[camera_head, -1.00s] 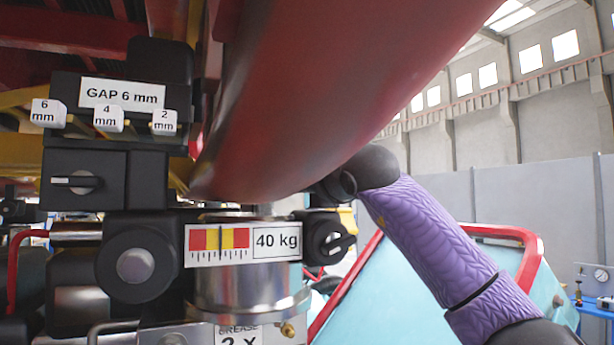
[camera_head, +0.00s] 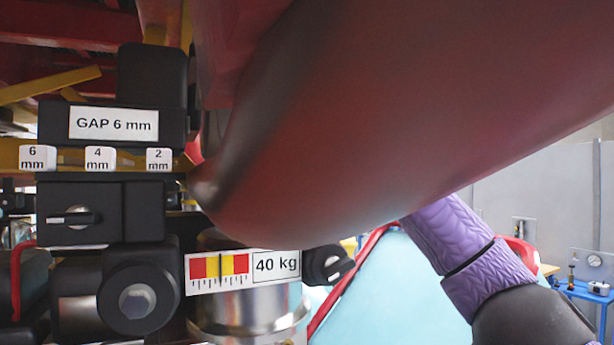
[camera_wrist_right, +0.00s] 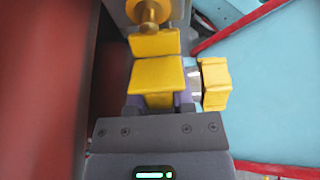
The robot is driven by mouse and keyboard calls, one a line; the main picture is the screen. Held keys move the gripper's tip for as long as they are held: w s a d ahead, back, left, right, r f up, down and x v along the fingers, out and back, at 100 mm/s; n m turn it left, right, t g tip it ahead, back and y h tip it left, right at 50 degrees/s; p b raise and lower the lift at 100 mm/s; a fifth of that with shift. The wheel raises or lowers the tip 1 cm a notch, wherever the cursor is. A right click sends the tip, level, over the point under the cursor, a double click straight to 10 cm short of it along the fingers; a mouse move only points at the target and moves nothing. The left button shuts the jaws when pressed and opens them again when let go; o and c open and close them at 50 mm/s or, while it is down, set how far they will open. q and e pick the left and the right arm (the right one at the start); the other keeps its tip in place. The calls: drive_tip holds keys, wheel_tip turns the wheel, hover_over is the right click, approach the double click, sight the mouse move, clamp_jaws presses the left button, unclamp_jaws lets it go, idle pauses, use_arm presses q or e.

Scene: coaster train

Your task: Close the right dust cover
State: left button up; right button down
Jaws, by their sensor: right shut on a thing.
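In the right wrist view, my right gripper (camera_wrist_right: 159,103) is shut on a yellow block (camera_wrist_right: 158,78), with a purple-grey finger on each side of it. In the head view my purple right arm (camera_head: 465,250) comes in from the lower right. Its gripper is hidden there behind a large dark red curved body (camera_head: 400,120). I cannot make out for certain which part is the right dust cover. My left gripper is not in view.
A black unit labelled GAP 6 mm (camera_head: 112,124) and a 40 kg gauge (camera_head: 243,269) stand left of the red body. In the wrist view, a gold knob (camera_wrist_right: 149,12) lies above the block and a yellow piece (camera_wrist_right: 215,84) to its right. A light-blue panel (camera_head: 400,285) is behind.

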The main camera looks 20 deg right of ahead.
drive_tip(key=shift+c, duration=2.4)
unclamp_jaws()
drive_tip(key=shift+s, duration=0.1)
